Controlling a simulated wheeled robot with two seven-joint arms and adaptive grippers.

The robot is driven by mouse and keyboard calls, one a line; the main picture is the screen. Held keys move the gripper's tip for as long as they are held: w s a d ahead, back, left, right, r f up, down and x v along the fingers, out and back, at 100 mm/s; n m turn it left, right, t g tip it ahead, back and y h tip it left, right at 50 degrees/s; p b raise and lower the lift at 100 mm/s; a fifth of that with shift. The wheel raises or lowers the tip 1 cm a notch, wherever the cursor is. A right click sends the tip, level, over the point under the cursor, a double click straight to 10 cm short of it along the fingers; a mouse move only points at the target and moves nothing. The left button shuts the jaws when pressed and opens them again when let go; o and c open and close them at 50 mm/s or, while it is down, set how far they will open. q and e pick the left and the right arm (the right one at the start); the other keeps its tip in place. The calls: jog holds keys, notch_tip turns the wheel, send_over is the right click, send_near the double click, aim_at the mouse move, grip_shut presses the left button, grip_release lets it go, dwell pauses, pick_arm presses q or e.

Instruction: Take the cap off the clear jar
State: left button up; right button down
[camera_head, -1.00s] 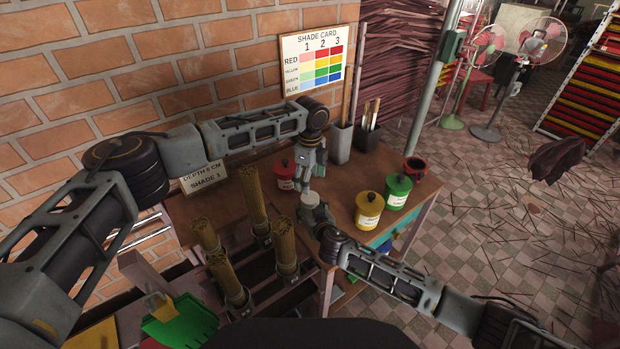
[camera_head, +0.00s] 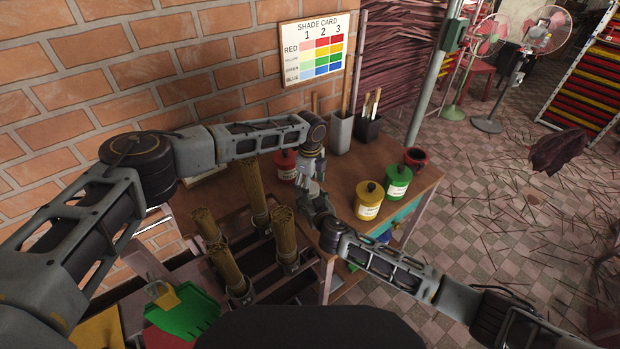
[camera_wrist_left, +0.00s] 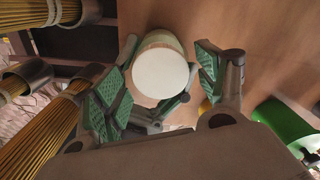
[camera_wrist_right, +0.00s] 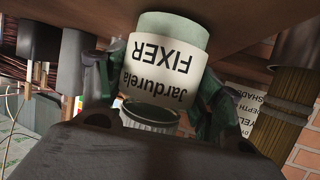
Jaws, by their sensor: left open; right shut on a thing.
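The clear jar (camera_wrist_right: 168,68), pale green with a white "Jardurela FIXER" label, stands upright on the table and appears upside down in the right wrist view. Its ridged cap (camera_wrist_right: 150,120) is at the top of the jar. In the left wrist view the cap shows as a plain white disc (camera_wrist_left: 160,73). My right gripper (camera_wrist_right: 155,95) is shut on the jar's sides. My left gripper (camera_head: 310,176) is open above the jar, its pads apart on both sides of the cap. In the head view the grippers mostly hide the jar. I cannot tell whether the cap is loose.
Red (camera_head: 285,163), yellow (camera_head: 368,203) and green (camera_head: 397,182) lidded pots stand near the jar on the table (camera_head: 335,180). Bundles of incense sticks (camera_head: 283,232) stand at the front left. Grey and black holders (camera_head: 341,131) stand at the back.

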pick_arm(q)
jog(key=shift+f, duration=0.4)
jog(key=c, duration=1.1)
jog(key=shift+s+d+n, duration=0.1)
jog(key=shift+n, duration=1.5)
jog(key=o, duration=1.1)
